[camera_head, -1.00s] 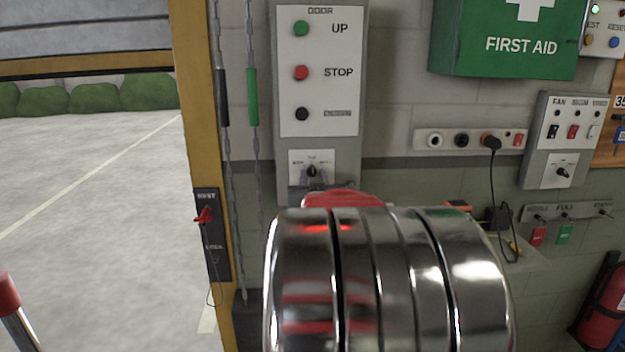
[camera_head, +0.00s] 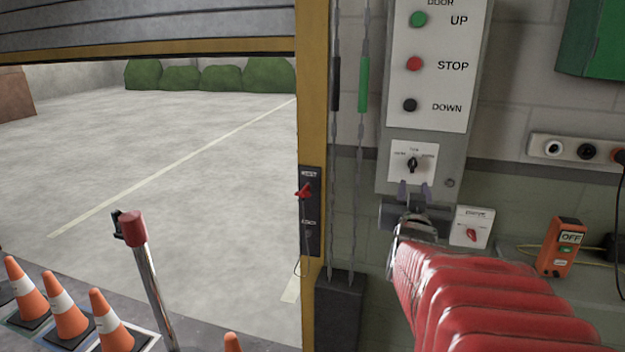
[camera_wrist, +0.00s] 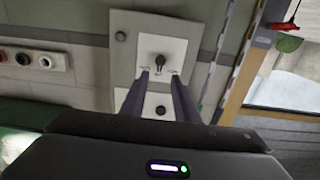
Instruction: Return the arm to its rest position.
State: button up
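My gripper (camera_head: 414,189) is in front of the lower part of the grey door control panel (camera_head: 456,150), just below the rotary switch (camera_head: 412,164) in the camera_head view. Its two fingers are apart with nothing between them; contact with the panel cannot be told. My red ribbed arm (camera_head: 490,300) reaches up to it from the lower right. In the wrist view, which looks upside down, the open gripper (camera_wrist: 160,78) has its fingertips on either side below the rotary switch (camera_wrist: 157,58). A black button (camera_wrist: 160,110) shows between the fingers.
A small switch box (camera_head: 471,230) and an orange device marked OFF (camera_head: 564,250) are right of my gripper. Chains (camera_head: 350,180) hang beside the yellow door frame (camera_head: 312,120). A red-topped post (camera_head: 150,270) and several cones (camera_head: 66,308) stand lower left. Beyond the doorway is open ground.

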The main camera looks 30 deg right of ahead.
jog(key=shift+v, duration=0.8)
jog(key=w+a+f+n+y, duration=0.25)
jog(key=a+f+y, duration=0.2)
jog(key=a, duration=0.65)
jog(key=w+a+f+n+y, duration=0.25)
jog(key=a+y, duration=0.25)
jog(key=a, duration=0.7)
jog(key=s+a+f+n+g+y, duration=0.2)
jog(key=s+a+f+g, duration=0.1)
jog(key=s+a, duration=0.4)
jog(key=s+a+f+n+g+y, duration=0.2)
jog(key=s+a+f+g, duration=0.1)
jog(key=s+a+f, duration=0.2)
jog(key=s+a, duration=0.2)
jog(key=a, duration=0.2)
jog(key=shift+s+a+n, duration=0.25)
jog(key=shift+s+n, duration=0.15)
